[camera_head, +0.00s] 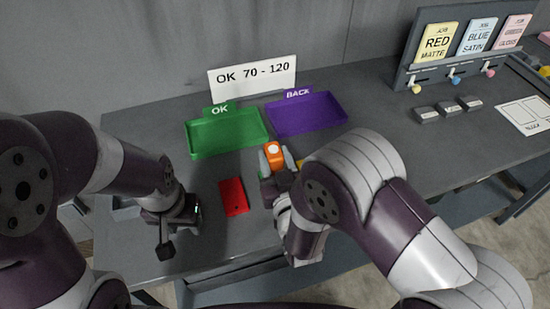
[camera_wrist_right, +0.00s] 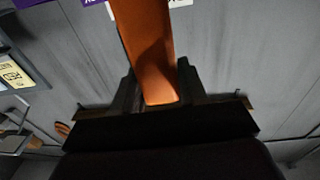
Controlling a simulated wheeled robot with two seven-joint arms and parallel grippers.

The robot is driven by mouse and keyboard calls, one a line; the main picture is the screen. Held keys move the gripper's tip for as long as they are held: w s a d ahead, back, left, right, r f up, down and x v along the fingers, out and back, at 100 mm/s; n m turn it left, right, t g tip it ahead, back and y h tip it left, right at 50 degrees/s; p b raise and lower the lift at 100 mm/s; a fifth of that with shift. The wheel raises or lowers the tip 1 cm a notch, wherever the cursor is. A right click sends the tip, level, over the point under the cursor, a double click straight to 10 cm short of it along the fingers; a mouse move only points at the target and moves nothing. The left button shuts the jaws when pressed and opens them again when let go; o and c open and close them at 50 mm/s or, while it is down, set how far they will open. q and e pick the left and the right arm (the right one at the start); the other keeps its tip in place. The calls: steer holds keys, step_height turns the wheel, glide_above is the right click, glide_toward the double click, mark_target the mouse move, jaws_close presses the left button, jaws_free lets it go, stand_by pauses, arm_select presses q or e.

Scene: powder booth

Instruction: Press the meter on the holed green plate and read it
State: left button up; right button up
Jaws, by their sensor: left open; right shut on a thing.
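The orange meter (camera_head: 273,153) has a pale round spot on top and stands between the fingers of my right gripper (camera_head: 275,165), which is shut on it. In the right wrist view the orange body of the meter (camera_wrist_right: 146,45) runs up from between the fingers. A small sliver of green (camera_head: 261,174) shows beside the right gripper; it may be the green plate, but the gripper hides most of it and no hole is visible. I cannot tell whether the meter touches it. No reading is visible. My left gripper (camera_head: 180,218) is open and empty, left of the red plate.
A red plate (camera_head: 233,197) with a small hole lies between the grippers. A bit of yellow (camera_head: 299,164) shows behind my right arm. The green OK tray (camera_head: 228,150) and purple BACK tray (camera_head: 345,114) look empty. A sign (camera_head: 252,76) reads OK 70 - 120.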

steer(key=shift+f, duration=0.2)
step_height(320, 180, up, 6)
steer(key=p, duration=0.5)
steer(key=shift+r, duration=0.15)
arm_select(q)
step_height(320, 180, up, 5)
steer(key=shift+f, duration=0.15)
